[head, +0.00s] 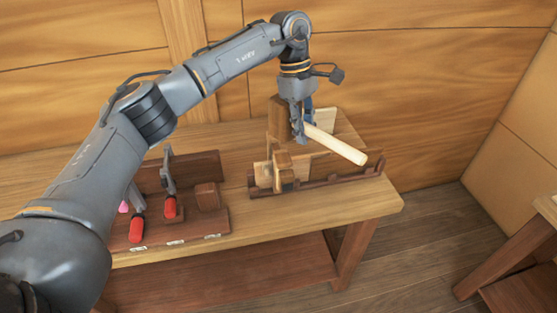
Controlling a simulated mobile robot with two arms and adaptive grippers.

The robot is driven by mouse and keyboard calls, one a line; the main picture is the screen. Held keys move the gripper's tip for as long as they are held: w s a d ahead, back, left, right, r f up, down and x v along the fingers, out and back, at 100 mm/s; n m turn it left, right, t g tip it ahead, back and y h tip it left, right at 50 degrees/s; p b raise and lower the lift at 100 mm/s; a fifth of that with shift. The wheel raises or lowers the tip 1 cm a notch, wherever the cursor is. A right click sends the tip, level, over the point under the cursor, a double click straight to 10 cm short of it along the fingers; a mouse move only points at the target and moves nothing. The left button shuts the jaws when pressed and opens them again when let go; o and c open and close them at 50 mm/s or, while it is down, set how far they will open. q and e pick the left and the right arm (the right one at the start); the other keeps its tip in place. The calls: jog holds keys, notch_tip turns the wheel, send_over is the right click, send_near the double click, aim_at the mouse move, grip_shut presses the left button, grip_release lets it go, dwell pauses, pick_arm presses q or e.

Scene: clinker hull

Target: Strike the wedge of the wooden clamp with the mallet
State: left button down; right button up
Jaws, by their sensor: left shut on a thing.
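My left gripper (304,123) is shut on the mallet's pale handle (336,145), near the head end. The mallet's brown wooden head (280,117) shows just left of the fingers, and the handle slants down to the right. The mallet is over the wooden clamp (283,170), which stands on the right part of the bench. Small pale and brown blocks of the clamp show below the mallet. I cannot tell for sure which piece is the wedge, nor whether the mallet head touches anything. My right gripper is not in view.
A brown rack (195,223) with red-handled clamps (170,207) stands on the bench (340,211) to the left. A dark notched rail (345,180) lies by the wooden clamp. The bench front right is clear. Another table (530,240) stands at the right edge.

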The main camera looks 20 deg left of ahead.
pick_arm(q)
jog(key=shift+s+r, duration=0.15)
jog(key=shift+s, duration=0.05)
jog(key=shift+s+d+r, duration=0.15)
jog(key=shift+r, duration=0.05)
jog(key=shift+f, duration=0.15)
jog(key=shift+d, duration=0.1)
dwell(0.4)
